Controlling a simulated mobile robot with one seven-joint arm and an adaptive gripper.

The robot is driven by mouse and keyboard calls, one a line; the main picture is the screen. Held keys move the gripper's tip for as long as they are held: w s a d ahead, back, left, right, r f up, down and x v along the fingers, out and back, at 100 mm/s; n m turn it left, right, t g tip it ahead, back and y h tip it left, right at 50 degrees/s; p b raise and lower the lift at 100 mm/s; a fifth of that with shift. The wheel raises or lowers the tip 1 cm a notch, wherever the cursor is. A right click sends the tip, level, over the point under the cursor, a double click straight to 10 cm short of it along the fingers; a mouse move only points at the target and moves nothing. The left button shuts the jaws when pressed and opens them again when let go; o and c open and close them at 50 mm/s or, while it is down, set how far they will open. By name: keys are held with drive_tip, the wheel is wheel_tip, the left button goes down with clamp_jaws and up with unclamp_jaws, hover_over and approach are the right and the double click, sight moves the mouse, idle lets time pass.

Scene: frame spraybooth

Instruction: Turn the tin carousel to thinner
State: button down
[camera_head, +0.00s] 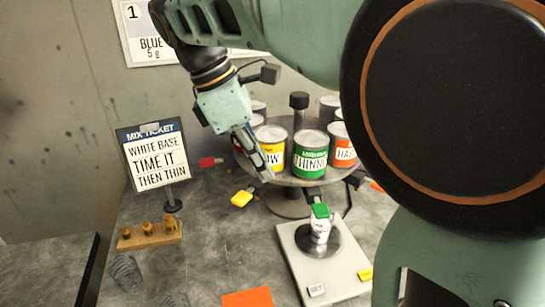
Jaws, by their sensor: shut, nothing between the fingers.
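The tin carousel (283,178) is a round grey turntable on a pedestal. The green thinner tin (310,160) stands at its front, label facing me. A yellow tin (271,133), its label partly hidden, is left of it. An orange tin (342,152) is right of it, partly hidden by my arm. My gripper (267,175) is shut and empty, pointing down in front of the yellow tin near the carousel's front-left rim. I cannot tell whether it touches the tin or rim. Coloured tabs stick out around the carousel: red (210,162), yellow (242,198) and green (320,210).
A scale (300,262) with a small cup (320,231) stands in front, below the green tab. A mix ticket (157,165) stands left, behind a wooden block with brass weights (150,236). An orange card (247,298) lies at the front. My arm hides the right side.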

sight(320, 206)
drive_tip(key=d+f+b, duration=0.1)
drive_tip(key=d+f, duration=0.6)
drive_tip(key=f, duration=0.2)
drive_tip(key=shift+w+d, duration=0.2)
drive_tip(key=shift+d, duration=0.2)
drive_tip(key=d+p, duration=0.1)
drive_tip(key=d, duration=0.1)
drive_tip(key=shift+s+d+r+n, duration=0.1)
drive_tip(key=shift+d+r+n, duration=0.05)
drive_tip(key=shift+d+n, duration=0.25)
drive_tip(key=shift+d+p, duration=0.3)
drive_tip(key=shift+a, duration=0.1)
